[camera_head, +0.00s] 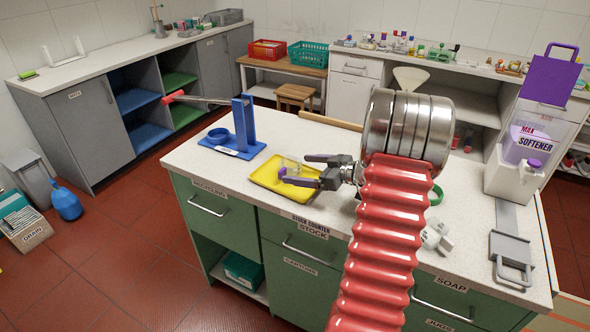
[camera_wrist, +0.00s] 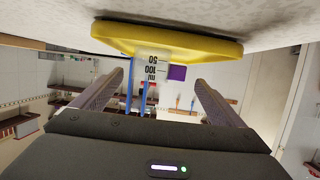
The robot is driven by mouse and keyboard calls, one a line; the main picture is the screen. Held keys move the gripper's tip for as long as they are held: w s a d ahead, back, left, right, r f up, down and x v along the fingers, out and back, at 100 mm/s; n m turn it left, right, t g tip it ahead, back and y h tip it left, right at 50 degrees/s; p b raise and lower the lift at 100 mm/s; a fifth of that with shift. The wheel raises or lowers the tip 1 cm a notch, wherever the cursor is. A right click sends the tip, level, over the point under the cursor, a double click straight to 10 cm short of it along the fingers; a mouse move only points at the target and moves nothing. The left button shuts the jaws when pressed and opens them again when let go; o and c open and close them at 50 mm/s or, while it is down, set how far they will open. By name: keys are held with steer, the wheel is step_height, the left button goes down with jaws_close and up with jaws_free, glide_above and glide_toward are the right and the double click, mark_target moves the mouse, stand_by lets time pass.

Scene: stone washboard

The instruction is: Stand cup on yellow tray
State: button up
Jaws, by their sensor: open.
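The cup (camera_head: 291,167) is small and clear, and it stands on the yellow tray (camera_head: 262,177) on the counter. In the wrist view the cup shows between the fingertips (camera_wrist: 159,78), with gaps visible on both sides. The near finger partly hides the cup in the head view.
A blue stand (camera_head: 243,125) with a blue ring is behind the tray to the left. A softener dispenser (camera_head: 520,165) and a grey metal plate (camera_head: 510,257) are at the right. A white fitting (camera_head: 436,237) lies right of my arm. The counter's front left is clear.

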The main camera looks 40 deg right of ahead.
steer(key=v, duration=0.8)
steer(key=shift+s+r, duration=0.1)
steer(key=shift+s, duration=0.2)
steer(key=shift+w, duration=0.1)
steer(key=w+a+r+h, duration=0.4)
steer(key=w+r+h, duration=0.2)
steer(key=w+r, duration=0.45)
steer(key=s+a+r+m+g+h, duration=0.1)
steer(key=a+r+m+h, duration=0.25)
steer(key=a+r, duration=0.3)
steer(key=s+a+f+g+y, duration=0.2)
steer(key=s+a+f+g, duration=0.1)
steer(key=s+a, duration=0.8)
steer(key=s+a+f+g+y, duration=0.3)
steer(key=s+a, duration=0.9)
steer(key=a, duration=0.9)
steer(key=shift+s+f+g, duration=0.25)
steer(key=shift+f+g, duration=0.45)
steer(key=shift+f, duration=0.2)
